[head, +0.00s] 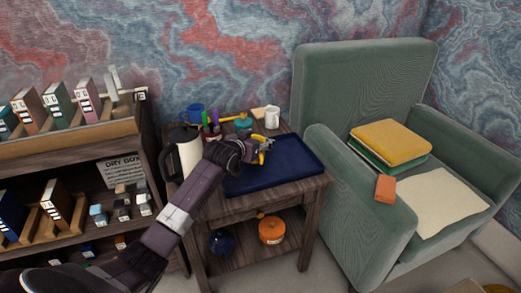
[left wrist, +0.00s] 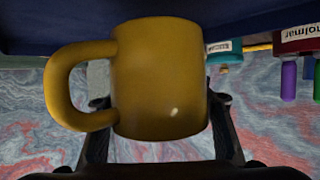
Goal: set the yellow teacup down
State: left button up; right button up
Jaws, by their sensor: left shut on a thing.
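The yellow teacup (left wrist: 160,80) fills the middle of the left wrist view, its handle to the left. That view is upside down, with the dark blue tray (left wrist: 255,14) across the top, close to the cup. My left gripper (left wrist: 165,118) has a finger on each side of the cup and is shut on it. In the head view my left gripper (head: 255,150) is over the blue tray (head: 290,172) on the side table, and only a small part of the cup (head: 265,144) shows. I cannot tell whether the cup touches the tray. My right gripper is not in view.
A white kettle (head: 188,150) stands left of the tray. Behind it are a blue mug (head: 194,112), a white mug (head: 272,117) and several small bottles. The tray's right part is bare. A green armchair (head: 365,95) stands right, a shelf (head: 75,150) left.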

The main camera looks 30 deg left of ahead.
pick_arm(q)
notch_tip(320, 180, down, 3)
jog(key=shift+f+b, duration=0.15)
jog(key=shift+b, duration=0.2)
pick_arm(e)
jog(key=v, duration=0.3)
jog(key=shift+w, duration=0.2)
pick_arm(q)
jog(key=o, duration=1.7)
jog(key=shift+f, duration=0.1)
jog(key=shift+c, duration=0.2)
jog(key=shift+s+r, duration=0.25)
jog(key=p+v, duration=0.3)
jog(key=v, duration=0.8)
jog(key=shift+s+r, duration=0.15)
jog(key=shift+s, duration=0.05)
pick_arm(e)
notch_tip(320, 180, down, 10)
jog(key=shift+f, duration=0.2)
